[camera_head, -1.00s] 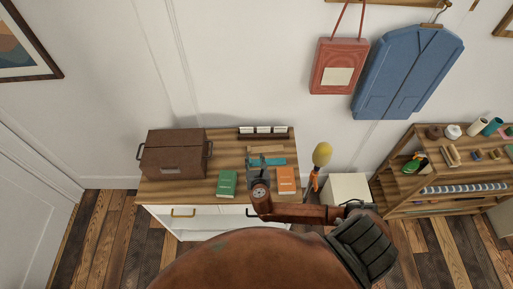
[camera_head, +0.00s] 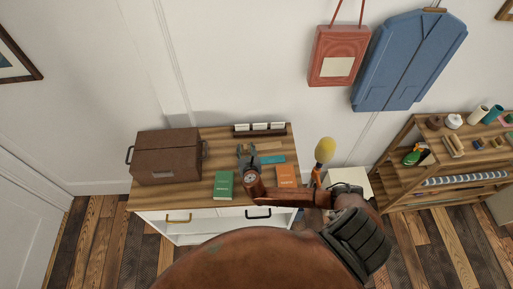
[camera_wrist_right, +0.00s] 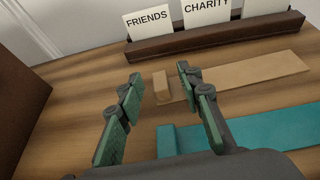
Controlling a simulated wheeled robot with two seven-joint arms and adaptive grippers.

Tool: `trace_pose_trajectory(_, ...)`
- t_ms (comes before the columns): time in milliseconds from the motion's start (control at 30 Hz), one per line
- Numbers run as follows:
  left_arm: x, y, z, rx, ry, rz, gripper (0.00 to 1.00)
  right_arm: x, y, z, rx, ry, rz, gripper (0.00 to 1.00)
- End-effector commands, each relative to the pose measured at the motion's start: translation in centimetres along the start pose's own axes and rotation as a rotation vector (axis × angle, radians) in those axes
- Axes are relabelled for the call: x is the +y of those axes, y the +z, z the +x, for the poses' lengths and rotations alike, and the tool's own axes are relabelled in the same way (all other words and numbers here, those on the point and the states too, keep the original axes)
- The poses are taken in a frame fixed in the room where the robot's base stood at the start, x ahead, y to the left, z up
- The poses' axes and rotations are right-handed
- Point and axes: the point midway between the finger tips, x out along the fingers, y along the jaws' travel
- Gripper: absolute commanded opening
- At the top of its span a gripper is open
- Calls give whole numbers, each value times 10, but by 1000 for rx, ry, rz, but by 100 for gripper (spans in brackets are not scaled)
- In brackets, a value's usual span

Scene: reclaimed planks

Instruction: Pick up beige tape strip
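The beige tape strip (camera_wrist_right: 255,77) lies flat on the wooden dresser top in the right wrist view, with a raised block at its left end. It also shows in the head view (camera_head: 268,146), behind the teal strip (camera_head: 271,159). My right gripper (camera_wrist_right: 159,74) is open, its green-padded fingers spread on either side of the beige strip's left end block in the picture. Nothing is between the pads in its grasp, and I cannot tell its exact height. In the head view the right gripper (camera_head: 247,150) is at the strips' left ends. My left gripper is not in view.
The teal strip (camera_wrist_right: 250,130) lies close in front of the beige one. A card holder (camera_wrist_right: 220,35) stands behind. Bare wood lies between box and gripper.

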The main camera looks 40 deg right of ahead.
Motion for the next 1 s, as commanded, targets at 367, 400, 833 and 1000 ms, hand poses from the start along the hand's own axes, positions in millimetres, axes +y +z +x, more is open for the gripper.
trace_pose_trajectory(367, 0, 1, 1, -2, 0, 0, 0, 1, 0, 8, 1, 2, 0, 31)
trace_pose_trajectory(400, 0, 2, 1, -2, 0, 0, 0, 1, 0, 8, 1, 2, 0, 28)
trace_pose_trajectory(833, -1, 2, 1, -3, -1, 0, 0, 1, 0, 8, 1, 2, 0, 0)
trace_pose_trajectory(1000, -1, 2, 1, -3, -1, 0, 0, 1, 0, 8, 0, 1, 0, 0)
